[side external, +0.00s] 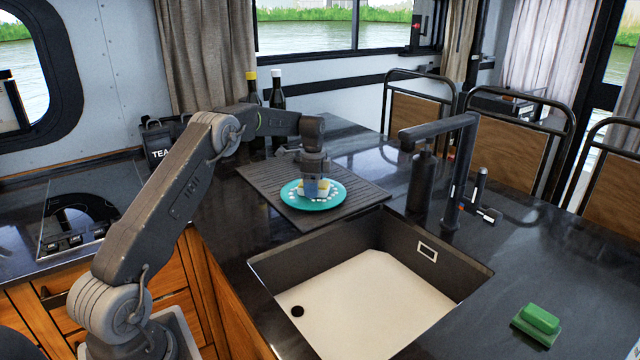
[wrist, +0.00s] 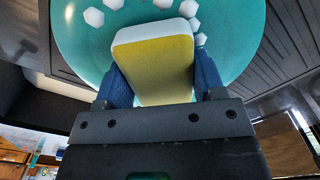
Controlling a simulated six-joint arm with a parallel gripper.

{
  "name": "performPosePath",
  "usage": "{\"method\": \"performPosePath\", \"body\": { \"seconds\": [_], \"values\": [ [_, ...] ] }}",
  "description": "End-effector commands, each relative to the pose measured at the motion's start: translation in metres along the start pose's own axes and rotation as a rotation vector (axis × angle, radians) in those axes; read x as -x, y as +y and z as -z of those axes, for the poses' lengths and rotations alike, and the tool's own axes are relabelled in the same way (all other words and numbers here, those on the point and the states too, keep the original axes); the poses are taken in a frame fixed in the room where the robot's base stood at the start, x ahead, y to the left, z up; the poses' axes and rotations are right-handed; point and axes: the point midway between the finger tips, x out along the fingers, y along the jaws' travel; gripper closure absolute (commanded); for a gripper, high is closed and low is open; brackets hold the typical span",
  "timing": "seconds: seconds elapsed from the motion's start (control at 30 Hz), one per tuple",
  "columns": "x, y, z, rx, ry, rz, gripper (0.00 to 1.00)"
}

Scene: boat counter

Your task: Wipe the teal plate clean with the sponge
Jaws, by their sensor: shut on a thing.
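The teal plate (side external: 331,203) lies on the dark ribbed draining mat beside the sink. White spots (side external: 293,193) lie on it, and they show as pale chunky pieces (wrist: 94,17) in the wrist view. My gripper (side external: 314,187) points down over the plate. Its blue fingers are shut on the sponge (wrist: 165,62), which is yellow with a white layer. The sponge is at or just above the plate's surface; I cannot tell whether it touches. The plate (wrist: 235,40) fills the top of the wrist view. The sponge hides part of the plate.
The sink (side external: 380,295) opens in front of the draining mat (side external: 262,181), with a black faucet (side external: 440,130) at its right. A green block (side external: 538,320) lies at the front right. Two bottles (side external: 276,90) and a tea canister (side external: 158,142) stand behind my arm.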

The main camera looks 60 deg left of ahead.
Motion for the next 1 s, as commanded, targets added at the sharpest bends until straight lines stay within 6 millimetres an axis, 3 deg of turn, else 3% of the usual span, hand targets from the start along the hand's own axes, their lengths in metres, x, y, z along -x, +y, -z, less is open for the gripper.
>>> {"method": "performPosePath", "body": {
  "seconds": [0.47,0.6,1.0],
  "values": [
    [-0.001,0.030,-0.035,0.001,-0.002,-0.005,0.63],
    [0.024,0.028,-0.033,0.000,-0.001,0.001,0.63],
    [0.059,0.027,-0.033,0.000,0.000,0.001,0.63]
  ]
}}
